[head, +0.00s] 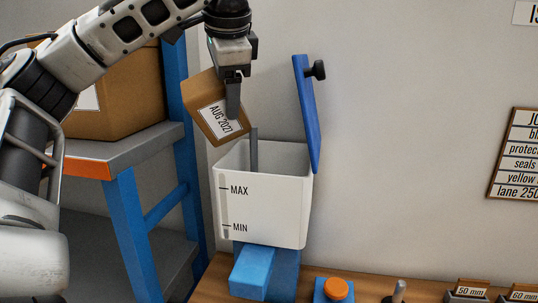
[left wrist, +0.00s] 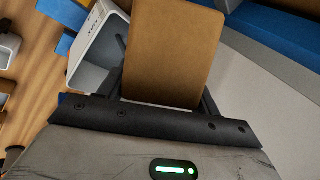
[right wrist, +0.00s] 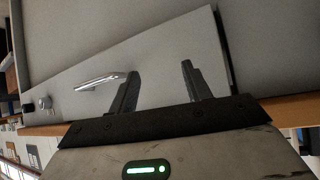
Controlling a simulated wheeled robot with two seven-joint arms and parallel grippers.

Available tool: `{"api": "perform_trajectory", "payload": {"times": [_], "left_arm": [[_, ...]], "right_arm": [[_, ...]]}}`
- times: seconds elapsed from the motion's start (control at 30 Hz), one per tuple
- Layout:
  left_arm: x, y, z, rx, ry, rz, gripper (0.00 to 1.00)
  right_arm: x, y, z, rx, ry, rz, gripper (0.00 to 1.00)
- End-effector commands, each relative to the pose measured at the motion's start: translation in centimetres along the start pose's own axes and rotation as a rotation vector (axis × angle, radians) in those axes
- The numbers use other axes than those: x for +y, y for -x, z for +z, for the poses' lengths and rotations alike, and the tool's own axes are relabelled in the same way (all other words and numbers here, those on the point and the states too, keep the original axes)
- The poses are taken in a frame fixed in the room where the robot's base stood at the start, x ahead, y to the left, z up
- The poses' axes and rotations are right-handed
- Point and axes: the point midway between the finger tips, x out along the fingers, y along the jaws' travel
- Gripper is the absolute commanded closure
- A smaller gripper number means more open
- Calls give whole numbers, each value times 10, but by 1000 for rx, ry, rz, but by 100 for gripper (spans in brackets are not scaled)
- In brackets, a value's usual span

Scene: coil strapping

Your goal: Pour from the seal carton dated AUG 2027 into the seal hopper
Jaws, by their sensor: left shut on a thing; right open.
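The brown seal carton (head: 207,97) carries a white label reading AUG 2027. It is tilted above the left side of the seal hopper. My left gripper (head: 233,100) is shut on it, with one finger in front of the carton. The carton (left wrist: 170,50) also shows between the fingers in the left wrist view. The white seal hopper (head: 270,210) has MAX and MIN marks, and its blue lid (head: 306,115) stands open on the right. Whether seals are falling is not visible. My right gripper (right wrist: 158,85) is open and empty, facing a grey panel with a metal handle.
A blue-framed shelf (head: 150,150) at the left holds a large brown box (head: 115,95). The hopper stands on a blue base (head: 252,270). An orange button (head: 336,289) and small labelled holders (head: 468,289) are on the wooden bench. A sign (head: 515,155) hangs on the wall.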

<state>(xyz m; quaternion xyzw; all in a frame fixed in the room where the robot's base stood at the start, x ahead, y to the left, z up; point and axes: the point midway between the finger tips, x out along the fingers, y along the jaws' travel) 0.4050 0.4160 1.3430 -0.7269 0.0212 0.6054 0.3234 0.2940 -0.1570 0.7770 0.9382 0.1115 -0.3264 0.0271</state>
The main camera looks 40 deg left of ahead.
Motion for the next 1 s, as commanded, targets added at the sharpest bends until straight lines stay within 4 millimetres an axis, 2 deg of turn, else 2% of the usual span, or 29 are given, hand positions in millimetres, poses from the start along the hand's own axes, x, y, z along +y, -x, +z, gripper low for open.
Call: {"api": "perform_trajectory", "payload": {"times": [0.13, 0.43, 0.77, 1.0], "left_arm": [[3, -2, -6, -76, -39, -22, 91], [-8, 31, -35, -203, -101, -51, 91], [-22, 62, -49, -342, -169, -81, 91], [-25, 75, -63, -479, -240, -107, 91]], "right_arm": [[-1, 0, -1, 0, -1, -1, 51], [-1, 1, -2, 2, -1, -3, 51], [-2, 1, -2, 3, -1, -3, 51], [-1, 0, -1, 3, -1, -2, 51]]}}
